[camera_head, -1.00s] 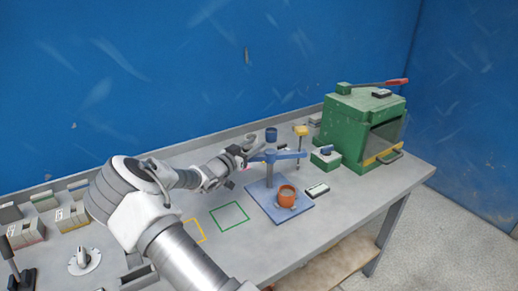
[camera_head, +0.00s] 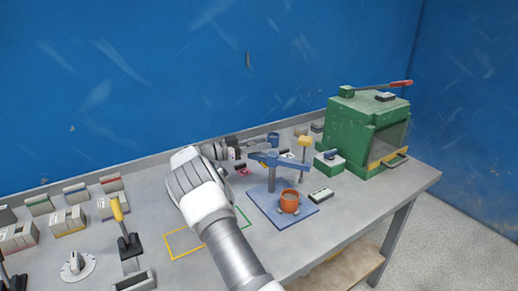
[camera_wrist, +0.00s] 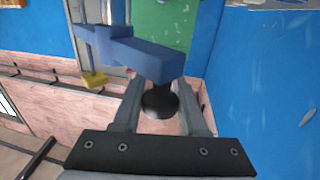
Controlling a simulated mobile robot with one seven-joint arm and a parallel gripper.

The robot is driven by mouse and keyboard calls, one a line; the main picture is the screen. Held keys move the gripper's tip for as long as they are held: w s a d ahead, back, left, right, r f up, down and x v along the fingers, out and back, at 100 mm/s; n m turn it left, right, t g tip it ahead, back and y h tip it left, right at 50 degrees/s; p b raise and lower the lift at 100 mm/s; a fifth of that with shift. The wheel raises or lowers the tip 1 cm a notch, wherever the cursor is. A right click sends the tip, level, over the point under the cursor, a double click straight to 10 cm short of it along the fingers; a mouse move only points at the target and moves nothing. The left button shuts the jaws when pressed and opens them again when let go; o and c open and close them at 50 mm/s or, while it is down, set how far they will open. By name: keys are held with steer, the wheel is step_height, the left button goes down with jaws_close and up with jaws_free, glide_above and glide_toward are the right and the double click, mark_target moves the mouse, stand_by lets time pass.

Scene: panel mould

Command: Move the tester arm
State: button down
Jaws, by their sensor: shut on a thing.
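The tester is a blue base plate (camera_head: 262,203) with an upright post and a blue tester arm (camera_head: 292,163) across its top. An orange cup (camera_head: 289,201) stands on the plate below the arm's right part. My gripper (camera_head: 248,158) is at the arm's left end, far side of the post. In the wrist view, the blue arm (camera_wrist: 145,56) reaches in from the upper left. Its dark round knob (camera_wrist: 160,103) sits between my gripper's fingers (camera_wrist: 163,100), which are shut on it. My wrist partly hides the fingers in the head view.
A green box-shaped press (camera_head: 360,130) with a red-handled lever stands at the right. A yellow-topped stand (camera_head: 304,142) is close behind the tester. Yellow (camera_head: 183,242) and green outlines mark the table left of the plate. A yellow-handled lever (camera_head: 118,210) stands further left.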

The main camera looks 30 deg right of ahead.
steer(key=shift+w+d+r+m+g+b, duration=0.15)
steer(key=shift+d+m+g+b, duration=0.15)
steer(key=shift+m+g+b, duration=0.45)
steer(key=shift+c, duration=2.4)
jaws_free()
steer(key=a, duration=0.3)
steer(key=w+a, duration=0.1)
steer(key=a, duration=0.3)
steer(key=shift+w+a, duration=0.2)
steer(key=shift+c, duration=0.2)
